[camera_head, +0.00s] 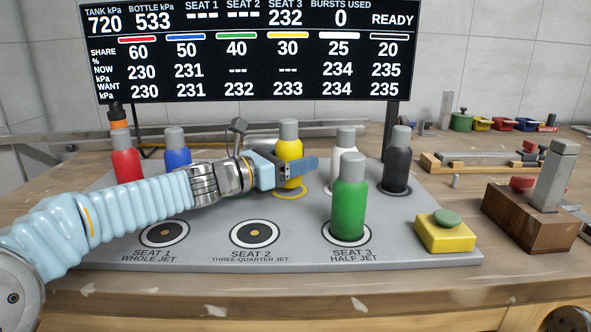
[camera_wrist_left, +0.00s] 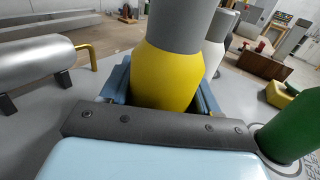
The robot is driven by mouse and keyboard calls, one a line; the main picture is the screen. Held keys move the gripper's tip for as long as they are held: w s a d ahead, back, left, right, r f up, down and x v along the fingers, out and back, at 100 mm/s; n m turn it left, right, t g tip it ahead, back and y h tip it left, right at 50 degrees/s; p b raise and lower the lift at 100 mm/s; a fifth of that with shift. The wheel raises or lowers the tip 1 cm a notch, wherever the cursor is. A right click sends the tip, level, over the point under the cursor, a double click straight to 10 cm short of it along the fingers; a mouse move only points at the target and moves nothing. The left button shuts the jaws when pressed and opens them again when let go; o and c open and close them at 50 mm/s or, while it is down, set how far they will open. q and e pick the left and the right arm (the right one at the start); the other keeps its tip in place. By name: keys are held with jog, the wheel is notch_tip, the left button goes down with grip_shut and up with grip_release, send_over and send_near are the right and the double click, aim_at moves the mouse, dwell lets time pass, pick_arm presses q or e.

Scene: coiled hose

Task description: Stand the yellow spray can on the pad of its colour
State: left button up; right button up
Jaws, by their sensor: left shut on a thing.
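The yellow spray can (camera_head: 289,151) with a grey cap stands upright at the back of the grey board. My left gripper (camera_head: 290,178) is shut on it, with fingers on both sides of its lower body. In the left wrist view the yellow can (camera_wrist_left: 168,75) fills the space between the fingers (camera_wrist_left: 160,92). A yellow ring pad (camera_head: 291,193) shows just below the can in the head view. The gripper hides the can's base, so I cannot tell whether it touches the pad. My right gripper is not in view.
Red (camera_head: 126,158), blue (camera_head: 177,150), white (camera_head: 344,148) and black (camera_head: 397,165) cans stand in the back row. A green can (camera_head: 349,205) stands on seat 3. Seats 1 (camera_head: 164,233) and 2 (camera_head: 254,233) are empty. A yellow box with a green button (camera_head: 446,234) sits at right.

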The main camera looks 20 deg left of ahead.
pick_arm(q)
jog(key=shift+f, duration=0.55)
jog(key=shift+f, duration=0.1)
jog(key=o, duration=1.2)
jog(key=shift+r, duration=0.25)
jog(key=b+v, duration=0.1)
jog(key=v, duration=1.1)
jog(key=shift+f, duration=0.15)
